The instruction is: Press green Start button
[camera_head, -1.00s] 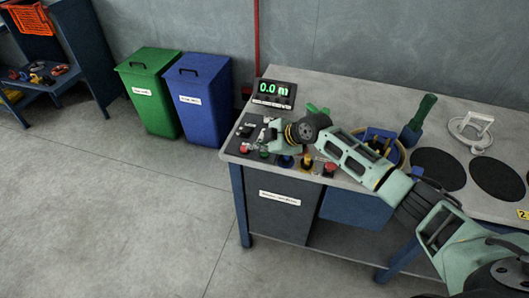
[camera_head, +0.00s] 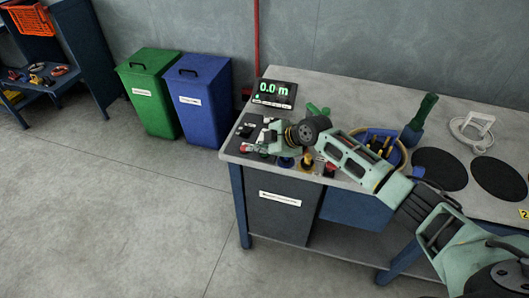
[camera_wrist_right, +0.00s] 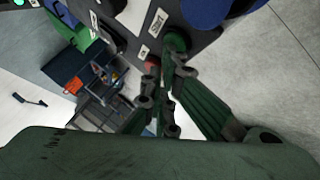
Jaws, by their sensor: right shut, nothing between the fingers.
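The green Start button (camera_wrist_right: 177,40) shows in the right wrist view on a dark panel, beside a white label reading "Start". My right gripper (camera_wrist_right: 172,68) is shut and empty, its fingertips right at the green button; I cannot tell whether they press it. In the head view my right gripper (camera_head: 262,146) is low over the control panel at the table's left end and mostly hides the green button. The display (camera_head: 274,93) behind reads 0.0 m, with a small green light at its lower left. My left gripper is out of view.
A red button (camera_wrist_right: 151,65) sits close to the green one.

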